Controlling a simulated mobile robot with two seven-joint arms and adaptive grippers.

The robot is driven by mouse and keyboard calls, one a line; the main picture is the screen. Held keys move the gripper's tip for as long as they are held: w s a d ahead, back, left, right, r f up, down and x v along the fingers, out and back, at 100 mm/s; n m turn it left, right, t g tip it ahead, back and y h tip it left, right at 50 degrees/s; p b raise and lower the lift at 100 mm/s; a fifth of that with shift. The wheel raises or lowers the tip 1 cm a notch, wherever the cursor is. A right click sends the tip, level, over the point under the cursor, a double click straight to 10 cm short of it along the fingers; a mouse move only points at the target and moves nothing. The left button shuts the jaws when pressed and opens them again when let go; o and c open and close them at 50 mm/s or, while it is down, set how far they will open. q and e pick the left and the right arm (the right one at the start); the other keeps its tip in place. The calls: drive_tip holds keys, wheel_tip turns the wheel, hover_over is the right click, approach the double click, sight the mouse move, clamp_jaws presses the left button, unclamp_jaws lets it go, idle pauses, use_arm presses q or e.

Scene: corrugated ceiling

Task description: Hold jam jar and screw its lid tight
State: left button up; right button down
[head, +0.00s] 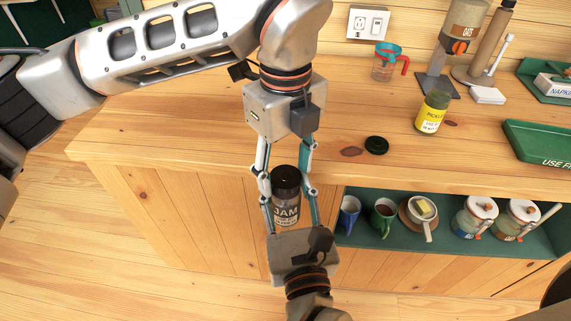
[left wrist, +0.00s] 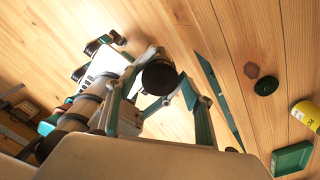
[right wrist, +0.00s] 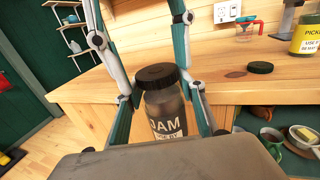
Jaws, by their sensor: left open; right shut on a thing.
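The jam jar (head: 286,210) is a glass jar with a dark label, held upright in front of the counter. A dark lid (head: 286,176) sits on its mouth; it also shows in the left wrist view (left wrist: 159,76) and right wrist view (right wrist: 157,76). I cannot tell how tightly it is seated. My right gripper (head: 288,204) comes from below and is shut on the jar's body, a finger on each side. My left gripper (head: 285,170) comes from above and is open, its fingers on either side of the lid with gaps visible in the left wrist view.
The wooden counter (head: 190,120) is clear at left. A loose dark lid (head: 377,145) and a yellow pickle jar (head: 432,113) stand right of my grippers. A green tray (head: 540,146) is farther right. An open shelf below holds mugs (head: 383,218) and jars.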

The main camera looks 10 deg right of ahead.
use_arm(q)
drive_tip(key=c, duration=1.2)
drive_tip(key=o, duration=1.3)
drive_tip(key=shift+c, duration=0.2)
drive_tip(key=shift+r, duration=2.25)
drive_tip(key=shift+o, duration=0.4)
drive_tip(key=o, duration=0.5)
